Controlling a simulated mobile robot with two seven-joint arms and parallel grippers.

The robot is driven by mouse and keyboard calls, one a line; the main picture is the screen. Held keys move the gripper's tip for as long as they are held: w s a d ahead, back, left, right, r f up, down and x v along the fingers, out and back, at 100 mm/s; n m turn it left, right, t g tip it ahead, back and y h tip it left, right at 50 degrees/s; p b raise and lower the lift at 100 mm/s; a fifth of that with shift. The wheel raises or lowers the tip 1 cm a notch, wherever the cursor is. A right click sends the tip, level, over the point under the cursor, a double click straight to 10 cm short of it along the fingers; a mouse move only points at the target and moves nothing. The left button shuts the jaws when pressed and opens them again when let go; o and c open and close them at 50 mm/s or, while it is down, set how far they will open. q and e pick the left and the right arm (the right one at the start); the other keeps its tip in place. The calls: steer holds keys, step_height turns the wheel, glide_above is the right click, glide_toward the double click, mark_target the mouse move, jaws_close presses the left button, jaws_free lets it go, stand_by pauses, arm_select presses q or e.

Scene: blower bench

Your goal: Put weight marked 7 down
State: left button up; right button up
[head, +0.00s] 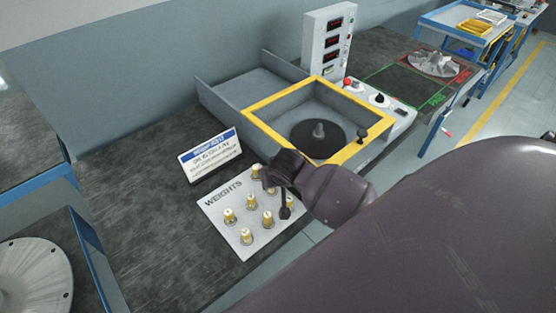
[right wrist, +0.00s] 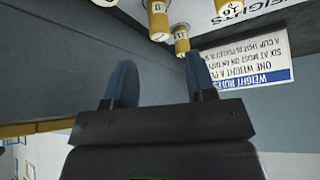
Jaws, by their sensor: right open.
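My right gripper (head: 284,196) is over the right side of the white weights board (head: 217,208) in the head view. It is open in the right wrist view (right wrist: 160,82), and no weight shows between its two blue-grey fingers. Several brass weights with white tops stand on the board, among them a front weight (head: 246,237) and a left weight (head: 230,216). In the right wrist view a brass weight (right wrist: 181,42) is just beyond the fingers, with another weight (right wrist: 158,20) beside it. I cannot make out which weight is marked 7. The arm hides part of the board. My left gripper is not in view.
A yellow-framed bay (head: 256,120) with a dark round disc (head: 330,142) lies behind the gripper. A weight rules sign (head: 211,155) stands behind the board. A display tower (head: 328,40) stands at the back. The dark bench left of the board is clear.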

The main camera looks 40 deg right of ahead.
steer(key=d+v, duration=0.1)
steer(key=v, duration=0.4)
steer(key=s+a+f, duration=0.1)
steer(key=s+f, duration=0.1)
steer(key=s+a+f+n+t+y, duration=0.1)
steer(key=s+f, duration=0.1)
steer(key=s+a+f+n+t, duration=0.1)
steer(key=s+f, duration=0.1)
steer(key=f, duration=0.1)
steer(key=shift+s+f+y, duration=0.1)
steer(key=shift+s+y, duration=0.2)
steer(key=shift+y, duration=0.1)
steer(key=s+f+n+t, duration=0.2)
steer(key=s+t, duration=0.1)
steer(key=s, duration=0.5)
steer(key=shift+s+a+f+n+t, duration=0.3)
steer(key=shift+f, duration=0.05)
steer(key=w+f+b, duration=0.1)
steer(key=b, duration=0.2)
steer(key=shift+f, duration=0.3)
